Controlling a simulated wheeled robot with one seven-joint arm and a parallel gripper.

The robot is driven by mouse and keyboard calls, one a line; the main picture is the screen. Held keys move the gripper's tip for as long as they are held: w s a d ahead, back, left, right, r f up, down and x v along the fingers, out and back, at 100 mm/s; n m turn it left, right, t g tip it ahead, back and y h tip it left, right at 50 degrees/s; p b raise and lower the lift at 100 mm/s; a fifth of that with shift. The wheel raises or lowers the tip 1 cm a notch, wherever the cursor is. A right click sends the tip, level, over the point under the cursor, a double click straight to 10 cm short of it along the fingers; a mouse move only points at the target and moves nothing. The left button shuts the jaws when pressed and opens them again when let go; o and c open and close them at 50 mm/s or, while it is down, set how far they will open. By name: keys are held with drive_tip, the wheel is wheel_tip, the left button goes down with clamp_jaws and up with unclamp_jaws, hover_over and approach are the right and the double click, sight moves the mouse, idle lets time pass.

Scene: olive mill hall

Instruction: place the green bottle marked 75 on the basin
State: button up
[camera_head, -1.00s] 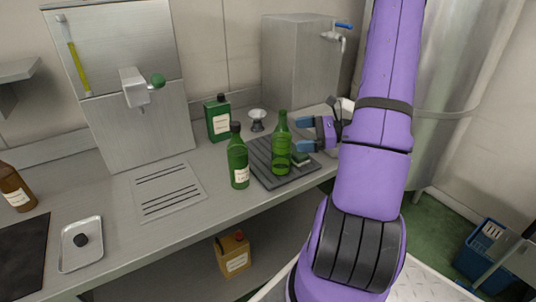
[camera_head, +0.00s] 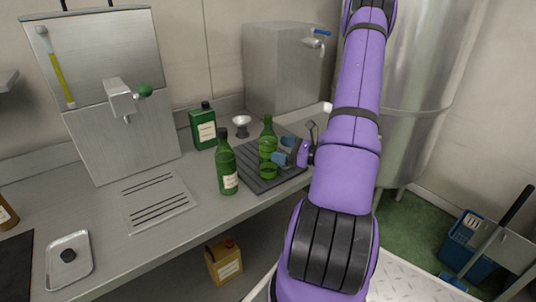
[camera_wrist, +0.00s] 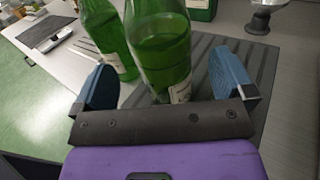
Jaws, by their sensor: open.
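A clear green bottle (camera_head: 268,140) stands upright on a dark ribbed mat (camera_head: 255,183). A darker green bottle (camera_head: 225,165) with a pale label stands on the counter left of it. I cannot read the number 75 on either. My gripper (camera_head: 283,151) is open just right of the clear bottle. In the wrist view the clear bottle (camera_wrist: 160,50) stands ahead, between the two blue fingers of my gripper (camera_wrist: 165,85), its base partly hidden by the gripper body. The darker bottle (camera_wrist: 105,35) is beyond it to the left. A slotted drain plate (camera_head: 158,202), possibly the basin, is bare.
A square green canister (camera_head: 202,127) and a small metal cup-shaped piece (camera_head: 241,124) stand behind the bottles. A steel box with a tap (camera_head: 290,70) is at the back. A tray (camera_head: 70,270) with a dark object lies at left. The counter between is mostly clear.

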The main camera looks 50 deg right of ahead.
sight(269, 145)
drive_tip(key=x, duration=0.5)
drive_tip(key=c, duration=1.4)
drive_tip(key=shift+o, duration=0.2)
drive_tip(key=shift+r, duration=0.1)
